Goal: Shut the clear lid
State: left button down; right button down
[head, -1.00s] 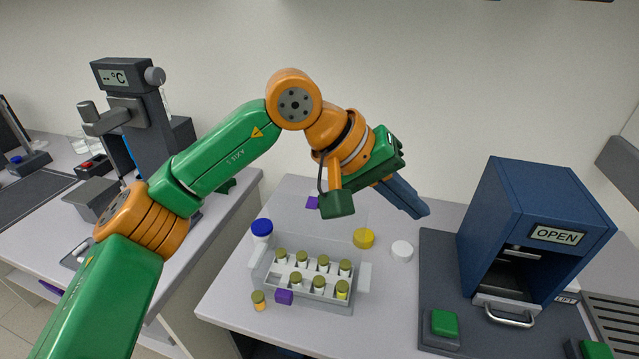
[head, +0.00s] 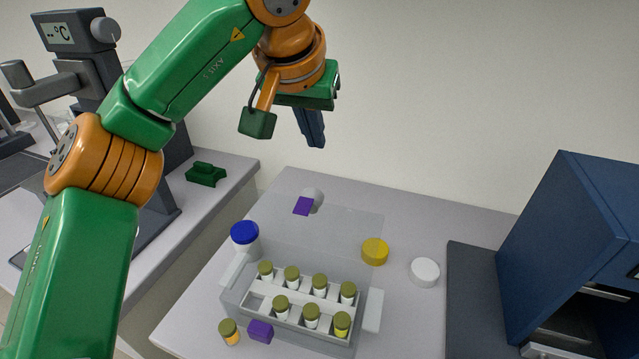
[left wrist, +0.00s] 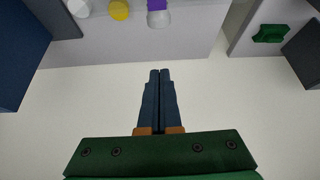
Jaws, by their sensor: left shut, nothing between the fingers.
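The clear lid (head: 345,222) stands raised at the back of a clear box (head: 368,330), tilted back, with a purple tab (head: 302,206) at its upper edge. The tab also shows at the top of the left wrist view (left wrist: 156,5). A second purple block (head: 260,331) is at the box's front. Inside, a white rack holds several vials with olive caps. My left gripper (head: 317,146) is shut and empty, up in the air above and beyond the lid, apart from it. Its fingers (left wrist: 160,72) lie together in the left wrist view. My right gripper is not in view.
A blue-capped jar (head: 245,238) stands left of the box and an orange vial (head: 229,332) in front. Yellow (head: 375,251) and white (head: 425,272) caps lie to its right. A dark blue cabinet (head: 570,240) stands at right. An instrument with a display (head: 75,40) is at left.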

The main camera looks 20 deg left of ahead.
aim_at(313, 220)
pick_arm(q)
jog(key=p+x, duration=0.1)
jog(key=x, duration=0.8)
jog(key=s, duration=0.2)
jog(key=s+f, duration=0.1)
jog(key=shift+s, duration=0.4)
jog(key=shift+w, duration=0.1)
